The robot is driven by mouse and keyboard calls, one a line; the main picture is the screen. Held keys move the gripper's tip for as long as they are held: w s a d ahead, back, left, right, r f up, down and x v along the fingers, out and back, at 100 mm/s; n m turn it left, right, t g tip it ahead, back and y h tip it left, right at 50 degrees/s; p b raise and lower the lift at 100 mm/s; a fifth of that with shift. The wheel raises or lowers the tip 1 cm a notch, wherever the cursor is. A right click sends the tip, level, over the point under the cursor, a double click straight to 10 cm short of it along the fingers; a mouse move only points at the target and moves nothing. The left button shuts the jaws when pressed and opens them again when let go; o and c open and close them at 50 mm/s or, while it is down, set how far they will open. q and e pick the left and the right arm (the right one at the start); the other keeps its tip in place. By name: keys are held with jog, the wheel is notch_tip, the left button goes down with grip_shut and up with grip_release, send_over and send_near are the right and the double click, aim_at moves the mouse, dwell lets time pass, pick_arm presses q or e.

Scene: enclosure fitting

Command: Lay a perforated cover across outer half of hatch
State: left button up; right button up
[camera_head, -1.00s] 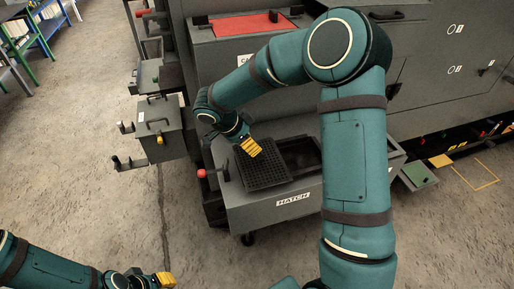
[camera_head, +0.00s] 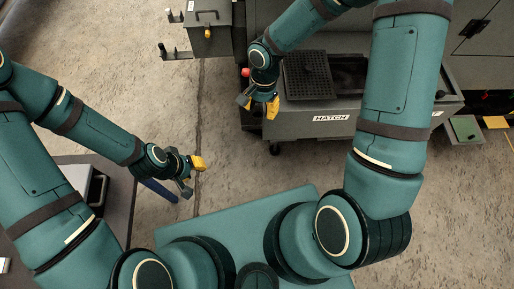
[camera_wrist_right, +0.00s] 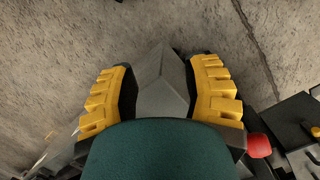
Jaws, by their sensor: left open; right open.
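The dark perforated cover (camera_head: 308,75) lies over the left part of the opening in the grey box labelled HATCH (camera_head: 375,114). The dark opening beside it, to the right, is uncovered. Whether the cover sits fully flush cannot be told. My right gripper (camera_head: 259,104) is open and empty, just left of the hatch box and clear of the cover. Its yellow-padded fingers stand apart in the right wrist view (camera_wrist_right: 163,95), with bare floor beyond. My left gripper (camera_head: 192,174) is open and empty over the floor at the lower left.
A red knob (camera_head: 245,72) is close to my right gripper, and shows in the wrist view (camera_wrist_right: 258,145). A grey cabinet with a handle (camera_head: 209,34) stands at the upper left. A green plate (camera_head: 466,128) lies at right. Floor between the grippers is clear.

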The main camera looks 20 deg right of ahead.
jog(key=s+a+f+n+t+y, duration=0.2)
jog(key=s+a+f+n+t, duration=0.1)
jog(key=s+f+n, duration=0.4)
jog(key=shift+s+a+f+y, duration=0.45)
jog(key=shift+s+f, duration=0.35)
jog(key=shift+s, duration=0.4)
